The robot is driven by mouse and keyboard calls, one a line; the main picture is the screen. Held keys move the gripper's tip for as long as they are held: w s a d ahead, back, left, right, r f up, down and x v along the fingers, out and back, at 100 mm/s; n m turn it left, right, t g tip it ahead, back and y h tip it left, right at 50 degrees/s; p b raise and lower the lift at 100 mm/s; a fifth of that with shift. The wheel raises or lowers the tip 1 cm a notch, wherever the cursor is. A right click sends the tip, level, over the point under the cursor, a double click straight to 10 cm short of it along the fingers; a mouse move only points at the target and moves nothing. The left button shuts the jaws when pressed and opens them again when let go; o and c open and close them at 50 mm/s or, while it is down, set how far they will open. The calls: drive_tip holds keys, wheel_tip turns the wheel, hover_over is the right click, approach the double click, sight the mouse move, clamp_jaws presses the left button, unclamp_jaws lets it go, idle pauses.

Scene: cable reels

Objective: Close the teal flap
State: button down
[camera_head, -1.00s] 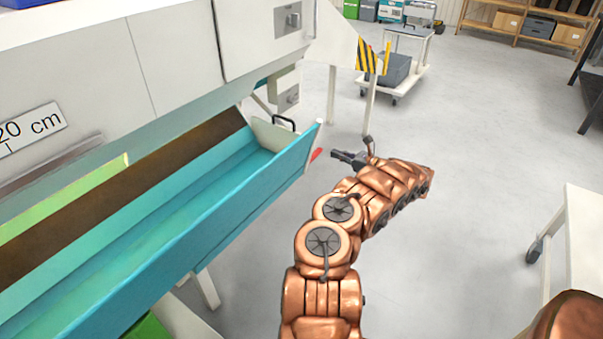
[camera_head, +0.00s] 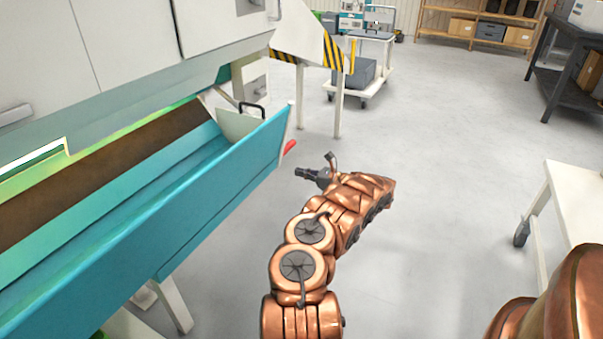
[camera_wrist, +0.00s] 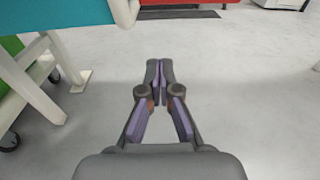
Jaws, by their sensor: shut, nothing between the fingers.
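The teal flap (camera_head: 180,205) hangs open along the front of the white machine, tilted outward like a trough. A red tab (camera_head: 290,147) sits at its right end, and a black handle (camera_head: 252,108) stands by the end plate. A teal edge also shows at the top left of the wrist view (camera_wrist: 80,12). My gripper (camera_head: 298,172) is just right of and below the red tab, apart from the flap.
The white machine (camera_head: 130,50) fills the left, with white legs below the flap. A cart with a grey box (camera_head: 350,73) stands behind. A white table (camera_head: 575,205) is at the right. The floor between is clear.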

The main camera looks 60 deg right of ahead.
drive_tip(key=w+r+b, duration=0.3)
drive_tip(key=w, duration=0.3)
drive_tip(key=shift+w, duration=0.35)
drive_tip(key=shift+a, duration=0.1)
